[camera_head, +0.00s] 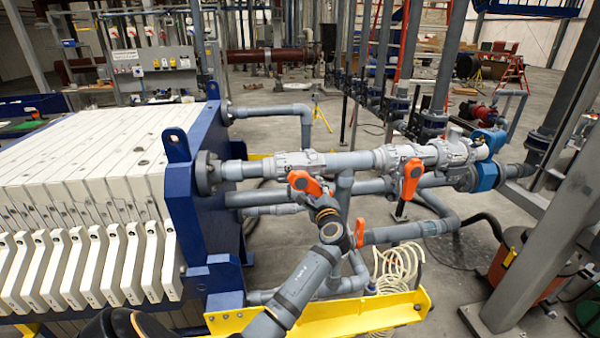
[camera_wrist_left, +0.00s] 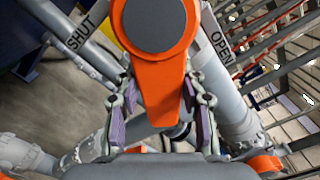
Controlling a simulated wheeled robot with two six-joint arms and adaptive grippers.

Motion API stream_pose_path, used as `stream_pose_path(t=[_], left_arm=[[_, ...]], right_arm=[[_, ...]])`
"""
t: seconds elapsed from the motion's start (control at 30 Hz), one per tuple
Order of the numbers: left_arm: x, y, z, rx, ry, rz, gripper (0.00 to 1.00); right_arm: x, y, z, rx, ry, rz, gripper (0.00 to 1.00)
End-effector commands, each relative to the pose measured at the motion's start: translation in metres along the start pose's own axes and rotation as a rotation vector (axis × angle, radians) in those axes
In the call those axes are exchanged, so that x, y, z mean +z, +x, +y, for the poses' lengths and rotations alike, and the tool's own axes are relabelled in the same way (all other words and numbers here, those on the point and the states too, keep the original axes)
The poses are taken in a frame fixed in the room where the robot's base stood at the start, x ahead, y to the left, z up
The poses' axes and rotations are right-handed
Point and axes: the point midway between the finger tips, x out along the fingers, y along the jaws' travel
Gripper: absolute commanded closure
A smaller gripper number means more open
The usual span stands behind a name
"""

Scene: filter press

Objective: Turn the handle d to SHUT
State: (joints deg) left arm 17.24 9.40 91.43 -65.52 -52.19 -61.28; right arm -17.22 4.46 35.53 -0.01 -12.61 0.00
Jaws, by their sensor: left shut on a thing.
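An orange valve handle (camera_head: 305,183) sits on the upper grey pipe in the head view, its lever slanting right and down, neither along nor straight across the pipe. The left wrist view shows it close up (camera_wrist_left: 163,75), with a grey round cap. A SHUT label (camera_wrist_left: 82,36) lies left of it and an OPEN label (camera_wrist_left: 221,46) right. No letter d is legible. My left gripper (camera_wrist_left: 163,112) has its purple-padded fingers on both sides of the lever's end and is shut on it; the head view shows it partly (camera_head: 325,207). My right gripper is not in view.
A second orange handle (camera_head: 411,178) is on the same pipe to the right, and a third (camera_head: 360,232) on a lower pipe. The blue and white filter press (camera_head: 190,200) stands left. A yellow beam (camera_head: 380,312) and coiled hose (camera_head: 398,268) lie below. Grey pipes crowd my arm.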

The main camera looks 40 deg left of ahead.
Motion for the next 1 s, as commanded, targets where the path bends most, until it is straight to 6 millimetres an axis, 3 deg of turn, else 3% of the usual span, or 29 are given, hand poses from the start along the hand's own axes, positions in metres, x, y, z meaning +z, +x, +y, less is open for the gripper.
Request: stream_pose_path(t=[0.13, 0.4, 0.67, 0.83, 1.0], left_arm=[[-0.004, -0.001, 0.008, 0.013, 0.02, 0.006, 1.0], [0.001, -0.001, 0.018, 0.015, 0.233, 0.008, 1.0], [0.0, -0.001, 0.029, 0.012, 0.369, 0.006, 1.0], [0.007, -0.001, 0.041, 0.011, 0.595, 0.008, 1.0], [0.009, -0.001, 0.045, 0.011, 0.678, 0.007, 1.0]], right_arm=[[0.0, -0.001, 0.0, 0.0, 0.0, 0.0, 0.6], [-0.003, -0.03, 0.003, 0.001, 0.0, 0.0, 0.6], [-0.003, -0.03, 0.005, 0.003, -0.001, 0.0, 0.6], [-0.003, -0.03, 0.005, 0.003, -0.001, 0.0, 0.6], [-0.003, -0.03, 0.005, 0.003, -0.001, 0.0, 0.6]])
